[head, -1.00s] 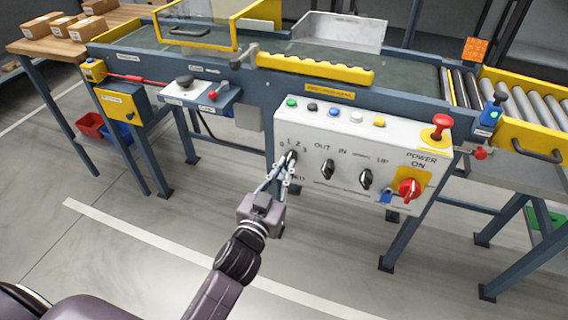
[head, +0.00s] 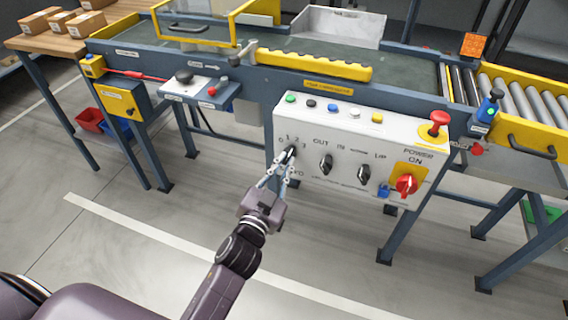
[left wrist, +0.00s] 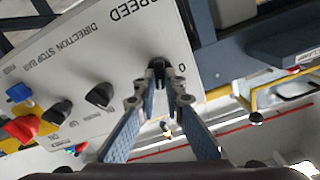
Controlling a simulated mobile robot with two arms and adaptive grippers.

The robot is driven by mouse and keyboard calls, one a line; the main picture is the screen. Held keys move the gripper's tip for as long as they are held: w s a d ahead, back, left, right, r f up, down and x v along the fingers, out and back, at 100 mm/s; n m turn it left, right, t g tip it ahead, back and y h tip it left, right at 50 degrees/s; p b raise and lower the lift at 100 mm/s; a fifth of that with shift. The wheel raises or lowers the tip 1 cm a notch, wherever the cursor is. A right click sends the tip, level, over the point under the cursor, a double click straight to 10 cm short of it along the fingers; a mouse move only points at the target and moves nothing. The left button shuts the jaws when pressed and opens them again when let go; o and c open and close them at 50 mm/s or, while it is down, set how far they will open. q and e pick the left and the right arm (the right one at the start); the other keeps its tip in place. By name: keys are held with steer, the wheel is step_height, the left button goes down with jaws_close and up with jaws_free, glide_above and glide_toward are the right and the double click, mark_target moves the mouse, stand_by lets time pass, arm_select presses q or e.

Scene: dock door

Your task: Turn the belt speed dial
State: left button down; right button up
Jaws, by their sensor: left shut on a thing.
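The belt speed dial (head: 291,152) is a small black knob at the left end of a white control panel (head: 310,120), with numbers from 0 to 3 around it. My left gripper (head: 286,160) is shut on the dial, its two fingers reaching up from below. In the left wrist view the dial (left wrist: 158,64) sits between the fingertips (left wrist: 158,82), beside a printed 0 and under the word SPEED, upside down. The fingers partly cover the dial, so I cannot tell which number it points to. My right gripper is not in view.
Two more black knobs (head: 326,165) (head: 364,174) and a red power switch (head: 406,185) are to the right on the panel. A red mushroom button (head: 439,119) stands on its top right. The conveyor (head: 400,72) runs behind. The floor in front is clear.

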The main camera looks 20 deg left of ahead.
arm_select(q)
steer(key=c, duration=2)
jaws_free()
steer(key=shift+s, duration=0.1)
steer(key=s, duration=1.1)
steer(key=shift+s+a, duration=0.2)
steer(key=shift+s, duration=0.2)
